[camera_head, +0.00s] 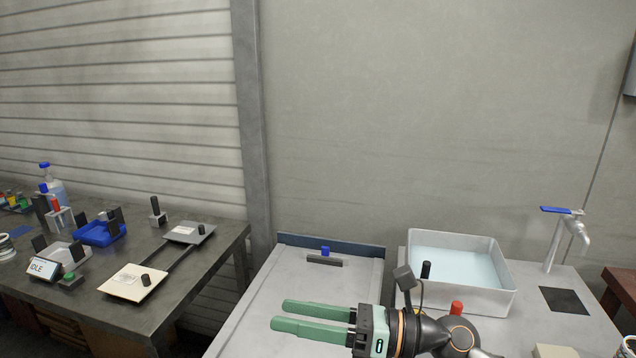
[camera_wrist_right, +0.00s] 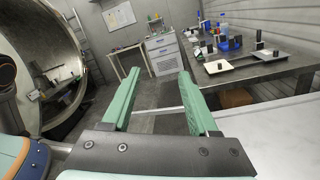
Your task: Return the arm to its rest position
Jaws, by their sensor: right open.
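My right gripper (camera_head: 296,318) has long green fingers. In the head view it reaches in from the lower right and points left, above the light grey bench (camera_head: 262,290). Its fingers are apart with nothing between them. In the right wrist view the same gripper (camera_wrist_right: 160,92) shows both green fingers spread, with floor and distant furniture beyond the gap. My left arm and left gripper do not show in either view.
A metal basin of pale liquid (camera_head: 412,288) stands just behind my right arm, near a blue-handled tap (camera_head: 556,240). A dark table (camera_head: 215,262) with a blue tray (camera_head: 100,234) and small fixtures is at left. A round chamber opening (camera_wrist_right: 84,75) shows in the wrist view.

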